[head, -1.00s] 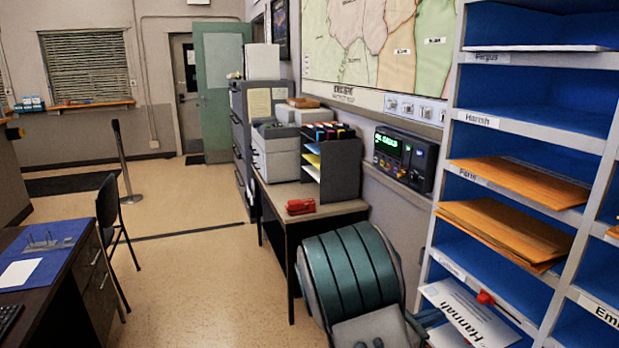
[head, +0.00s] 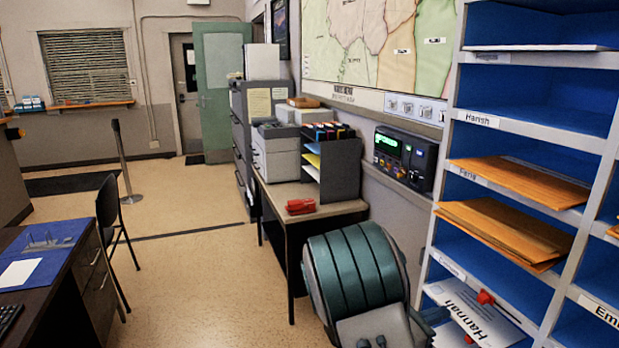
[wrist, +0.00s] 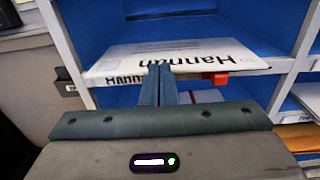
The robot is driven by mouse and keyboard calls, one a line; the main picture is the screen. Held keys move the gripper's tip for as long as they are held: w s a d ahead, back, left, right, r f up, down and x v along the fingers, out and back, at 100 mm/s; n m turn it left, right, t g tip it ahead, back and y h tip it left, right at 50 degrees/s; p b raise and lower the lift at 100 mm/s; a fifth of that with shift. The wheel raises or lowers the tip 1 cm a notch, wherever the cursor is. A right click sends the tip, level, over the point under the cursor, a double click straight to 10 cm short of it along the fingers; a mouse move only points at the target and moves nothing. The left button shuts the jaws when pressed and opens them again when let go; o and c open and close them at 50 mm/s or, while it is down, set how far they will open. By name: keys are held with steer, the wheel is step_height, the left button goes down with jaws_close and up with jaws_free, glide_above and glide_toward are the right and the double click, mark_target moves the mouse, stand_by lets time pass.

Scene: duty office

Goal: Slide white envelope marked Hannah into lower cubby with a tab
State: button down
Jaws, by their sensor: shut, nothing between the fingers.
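The white envelope marked Hannah (head: 468,305) lies flat in a low blue-lined cubby at the lower right of the head view. In the wrist view the envelope (wrist: 190,58) has its near edge along the shelf lip, its name upside down. A red tab (wrist: 215,78) sticks out at that lip, right of my fingers; it also shows in the head view (head: 486,297). A shelf label (wrist: 125,79) reading HANNAH is partly covered by my fingers. My gripper (wrist: 160,70) is shut and empty, fingertips at the envelope's near edge; whether they touch is unclear.
Cubbies above hold orange envelopes (head: 500,225) and have name labels. A cubby below holds something pale (wrist: 205,96), partly hidden by my gripper. A dark desk (head: 330,208) with a red stapler stands left of the shelving.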

steer(key=p+v, duration=0.1)
steer(key=v, duration=0.6)
steer(key=shift+a+p, duration=0.2)
steer(key=shift+p, duration=0.1)
stand_by(0.8)
